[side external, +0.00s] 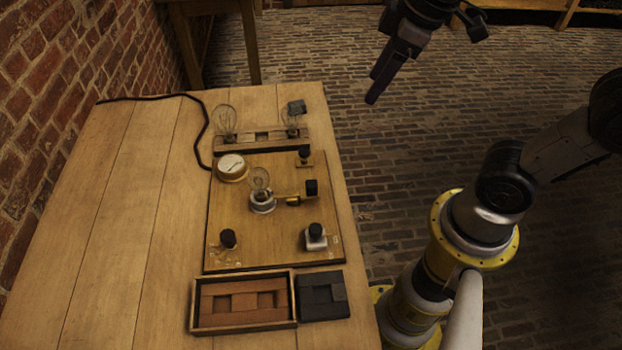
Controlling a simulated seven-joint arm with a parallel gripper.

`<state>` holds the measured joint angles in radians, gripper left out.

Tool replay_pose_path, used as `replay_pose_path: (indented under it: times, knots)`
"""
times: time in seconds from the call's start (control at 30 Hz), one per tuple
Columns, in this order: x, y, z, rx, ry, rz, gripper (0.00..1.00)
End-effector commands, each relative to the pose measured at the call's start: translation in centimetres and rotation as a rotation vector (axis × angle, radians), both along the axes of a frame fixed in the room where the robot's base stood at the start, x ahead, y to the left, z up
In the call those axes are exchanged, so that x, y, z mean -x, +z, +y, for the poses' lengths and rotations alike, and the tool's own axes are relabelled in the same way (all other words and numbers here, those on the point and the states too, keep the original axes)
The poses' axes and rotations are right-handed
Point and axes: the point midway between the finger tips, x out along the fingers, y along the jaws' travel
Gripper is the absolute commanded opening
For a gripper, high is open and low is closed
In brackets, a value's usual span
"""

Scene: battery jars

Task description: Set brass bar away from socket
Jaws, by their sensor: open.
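The brass bar (292,198) lies on the wooden board, with a black knob (311,187) at its right end. Its left end reaches the edge of the round white socket (263,205); I cannot tell whether they touch. A clear glass bulb (260,180) stands upright in the socket. My gripper (375,92) is open and empty. It appears at the upper right, above the brick floor in the picture and well apart from the bar. Its fingers are seen nearly edge-on, so the gap between them is hidden.
The wooden board (235,262) also carries a round dial (232,167) and several black-knobbed posts. Behind it, a wooden rack (262,138) holds two bulbs. In front are a wooden tray (195,320) of blocks and a dark box (323,296). The table's left side is clear.

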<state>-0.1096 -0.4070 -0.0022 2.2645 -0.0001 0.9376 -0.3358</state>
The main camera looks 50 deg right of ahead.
Motion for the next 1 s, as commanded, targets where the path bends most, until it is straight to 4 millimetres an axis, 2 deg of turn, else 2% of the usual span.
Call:
replay_pose_path:
  times: [0.03,0.2,0.33,0.5,0.77,1.0]
  knots:
    - [-1.4,-0.7,0.9,0.013,0.051,0.043,0.6]
    - [-5.0,-3.4,4.0,0.053,0.206,0.165,0.6]
    - [-6.6,-6.0,6.2,0.073,0.278,0.248,0.6]
    - [-7.0,-8.6,7.9,0.092,0.323,0.321,0.6]
    - [-6.7,-10.7,8.4,0.098,0.338,0.341,0.6]
    - [-6.6,-15.2,8.3,0.098,0.337,0.344,0.6]
